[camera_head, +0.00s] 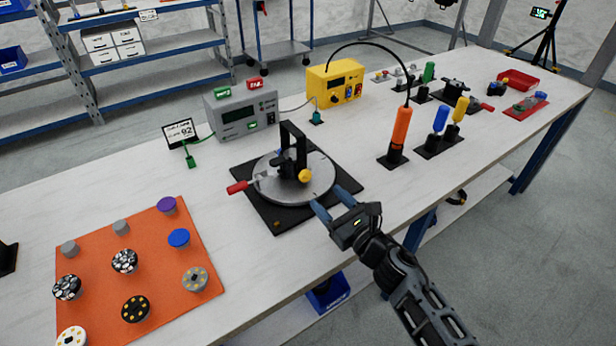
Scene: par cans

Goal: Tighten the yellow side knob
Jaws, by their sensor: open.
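The yellow side knob (305,176) sits on the right side of a black yoke (292,148). The yoke stands on a round grey plate (316,188) on a black base mat (272,216). A red-handled lever (238,187) sticks out at the plate's left. My gripper (332,202) is at the near right edge of the base, open, with its two blue fingers pointing toward the plate. It is apart from the yellow knob, to its lower right. Nothing shows between the fingers.
An orange mat (150,260) with several round parts lies at the left. A grey meter box (240,112) and yellow power box (335,82) stand behind. An orange screwdriver (401,130) and other handled tools stand to the right. The table's front edge runs beneath my arm.

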